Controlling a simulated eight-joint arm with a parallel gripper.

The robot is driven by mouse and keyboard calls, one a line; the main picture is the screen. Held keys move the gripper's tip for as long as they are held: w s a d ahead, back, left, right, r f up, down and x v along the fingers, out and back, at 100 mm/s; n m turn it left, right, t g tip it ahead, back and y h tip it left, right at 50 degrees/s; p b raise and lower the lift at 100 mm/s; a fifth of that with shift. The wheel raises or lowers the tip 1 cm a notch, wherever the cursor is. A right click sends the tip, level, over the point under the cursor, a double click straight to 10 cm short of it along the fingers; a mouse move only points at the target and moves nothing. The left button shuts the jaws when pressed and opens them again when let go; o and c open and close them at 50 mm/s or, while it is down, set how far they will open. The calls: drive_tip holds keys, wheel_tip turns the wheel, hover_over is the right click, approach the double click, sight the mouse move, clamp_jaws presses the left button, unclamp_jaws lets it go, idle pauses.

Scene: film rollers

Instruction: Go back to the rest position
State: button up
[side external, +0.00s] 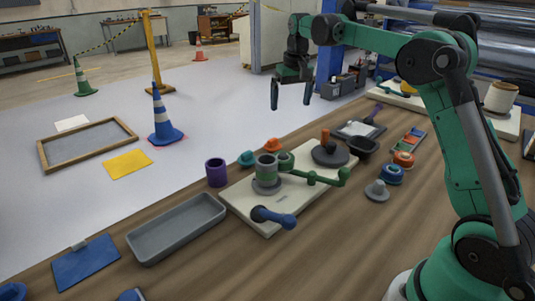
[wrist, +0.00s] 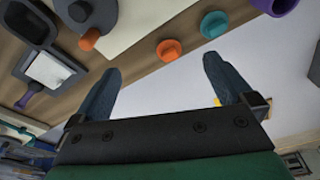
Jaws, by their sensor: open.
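My gripper (side external: 291,96) is raised in the air beyond the far edge of the wooden table (side external: 330,215) in the side view. Its two dark fingers point down and stand apart, with nothing between them. In the wrist view my gripper (wrist: 158,80) also shows empty, with a pale floor and part of the table edge behind it. No object touches the fingers.
A cream board (side external: 235,195) carries a grey-green cylinder, green lever, blue handle and dark disc. A grey tray (side external: 177,228), purple cup (side external: 216,172), orange knob (side external: 272,145) and teal knob (side external: 246,158) stand nearby. Cones are on the floor. Air around my gripper is clear.

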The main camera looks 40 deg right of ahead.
drive_tip(key=s+a+r+n+t, duration=0.2)
drive_tip(key=s+a+n+t, duration=0.15)
drive_tip(key=s+a, duration=0.85)
drive_tip(key=s+a+f+n+t, duration=0.1)
drive_tip(key=s+a+f+t, duration=0.1)
drive_tip(key=s+a+f, duration=0.2)
drive_tip(key=shift+s+a+f+y, duration=0.3)
drive_tip(key=shift+s+a+f, duration=0.1)
drive_tip(key=shift+f, duration=0.2)
